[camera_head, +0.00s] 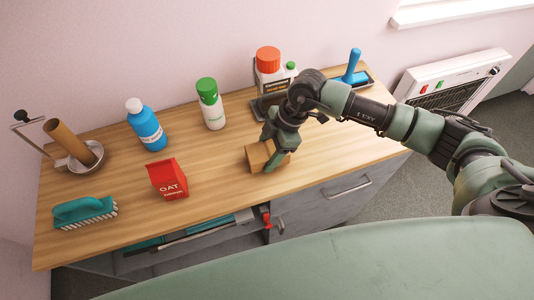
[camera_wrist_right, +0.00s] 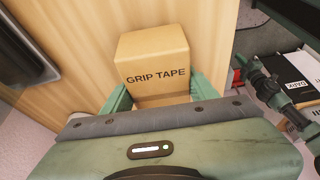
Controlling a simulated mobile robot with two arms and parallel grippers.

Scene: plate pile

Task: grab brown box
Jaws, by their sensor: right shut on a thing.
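The brown box (camera_head: 256,157) rests on the wooden counter, right of its middle. In the right wrist view the brown box (camera_wrist_right: 153,60) faces me with "GRIP TAPE" printed on its side. My right gripper (camera_head: 271,158) comes down over the box from the right, its fingers shut on the box's two sides. In the right wrist view the green fingers of the right gripper (camera_wrist_right: 160,95) lie against the left and right of the box. The box's underside is hidden. My left gripper is not in view.
On the counter (camera_head: 110,163) stand a red oat carton (camera_head: 168,180), a blue bottle (camera_head: 147,127), a green-capped bottle (camera_head: 211,105), an orange-capped container (camera_head: 270,72), a teal brush (camera_head: 85,211) and a roll holder (camera_head: 72,145). The front-right counter is clear.

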